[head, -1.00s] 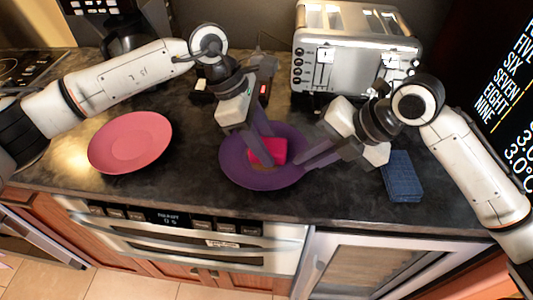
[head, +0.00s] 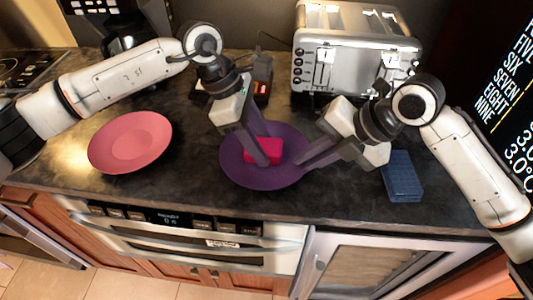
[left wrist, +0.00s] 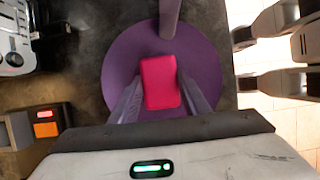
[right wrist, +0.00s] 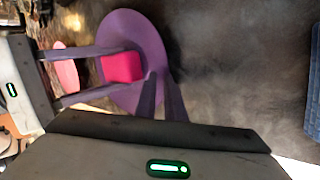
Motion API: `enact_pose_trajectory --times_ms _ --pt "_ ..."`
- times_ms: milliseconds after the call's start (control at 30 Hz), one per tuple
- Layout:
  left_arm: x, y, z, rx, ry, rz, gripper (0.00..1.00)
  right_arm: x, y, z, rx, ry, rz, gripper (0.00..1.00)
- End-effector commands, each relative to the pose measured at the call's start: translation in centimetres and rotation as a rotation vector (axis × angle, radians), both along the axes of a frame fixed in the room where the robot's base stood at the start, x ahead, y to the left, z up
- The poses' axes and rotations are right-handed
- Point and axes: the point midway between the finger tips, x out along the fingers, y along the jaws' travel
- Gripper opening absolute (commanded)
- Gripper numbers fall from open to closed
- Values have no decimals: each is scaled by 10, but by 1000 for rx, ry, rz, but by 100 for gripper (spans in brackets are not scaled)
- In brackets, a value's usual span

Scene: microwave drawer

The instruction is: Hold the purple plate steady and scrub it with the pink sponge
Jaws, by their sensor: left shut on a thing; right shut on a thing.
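The purple plate (head: 282,173) lies on the dark counter in the middle of the head view. The pink sponge (head: 268,149) is over the plate's middle, and it also shows in the left wrist view (left wrist: 161,82). My left gripper (head: 262,158) is shut on the sponge, with a finger on each side of it. Whether the sponge touches the plate is hard to tell. My right gripper (head: 299,163) is shut on the plate's right rim, which also shows in the right wrist view (right wrist: 160,76).
A pink plate (head: 130,142) lies to the left on the counter. A blue sponge (head: 402,176) lies to the right, near my right gripper. A silver toaster (head: 355,50) stands behind. A small dark device with a red light (head: 263,88) lies behind the purple plate.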

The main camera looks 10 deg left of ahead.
Motion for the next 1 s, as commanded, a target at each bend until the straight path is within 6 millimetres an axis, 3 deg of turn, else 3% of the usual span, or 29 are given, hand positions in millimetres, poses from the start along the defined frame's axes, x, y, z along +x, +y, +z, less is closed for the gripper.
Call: enact_pose_trajectory --times_ms 133,533,1000 --pt "0 2 -1 4 2 0 24 0 -1 -1 -4 2 -2 0" --pt "0 -15 -4 3 1 0 24 0 -1 -1 -3 1 -1 0" --pt "0 3 -3 6 3 1 24 0 -1 -2 -4 3 -2 0"
